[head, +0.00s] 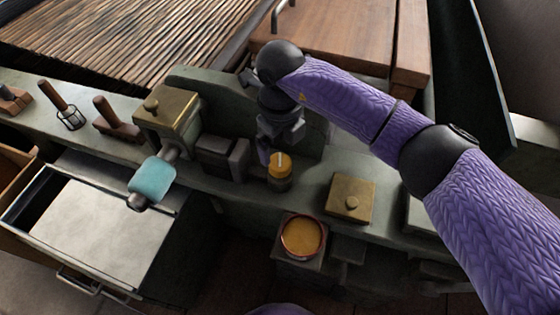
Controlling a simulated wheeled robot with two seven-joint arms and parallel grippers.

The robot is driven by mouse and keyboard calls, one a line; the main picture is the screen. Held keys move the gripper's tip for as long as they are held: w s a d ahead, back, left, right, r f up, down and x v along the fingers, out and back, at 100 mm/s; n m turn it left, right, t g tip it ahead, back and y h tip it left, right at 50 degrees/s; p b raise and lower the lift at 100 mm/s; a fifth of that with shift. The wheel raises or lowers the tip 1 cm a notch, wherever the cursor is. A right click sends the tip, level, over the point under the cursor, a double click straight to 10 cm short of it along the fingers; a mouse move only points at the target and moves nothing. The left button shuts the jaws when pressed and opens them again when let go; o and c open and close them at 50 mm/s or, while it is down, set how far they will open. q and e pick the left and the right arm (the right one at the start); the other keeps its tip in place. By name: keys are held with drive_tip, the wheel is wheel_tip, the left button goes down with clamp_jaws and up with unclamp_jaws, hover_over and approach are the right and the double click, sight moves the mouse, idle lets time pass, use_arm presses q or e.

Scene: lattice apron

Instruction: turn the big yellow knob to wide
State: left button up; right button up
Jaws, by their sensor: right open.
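The big yellow knob (280,165) stands on the grey-green bench ledge near the middle of the head view. It has a yellow top with a pale line across it and a darker base. My right gripper (264,154) is just to the left of and behind the knob, pointing down. It is open, and its fingers are partly hidden by the wrist. I cannot tell whether a finger touches the knob. My left gripper is not in view.
A brass box with a teal-handled lever (152,180) stands left of the knob, with a dark block (222,157) between. A brass lidded plate (351,199) lies to the right. A round pot of yellow stuff (303,236) sits in front, lower down.

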sight(280, 161)
wheel_tip(280, 161, down, 6)
drive_tip(key=shift+a+f+b, duration=0.1)
drive_tip(key=shift+b, duration=0.75)
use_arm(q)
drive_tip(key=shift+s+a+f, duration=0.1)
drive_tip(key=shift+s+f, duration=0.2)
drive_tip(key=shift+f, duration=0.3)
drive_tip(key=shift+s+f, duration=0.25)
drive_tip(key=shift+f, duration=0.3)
use_arm(e)
drive_tip(key=c, duration=0.7)
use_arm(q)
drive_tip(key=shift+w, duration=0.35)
use_arm(e)
drive_tip(key=c, duration=0.5)
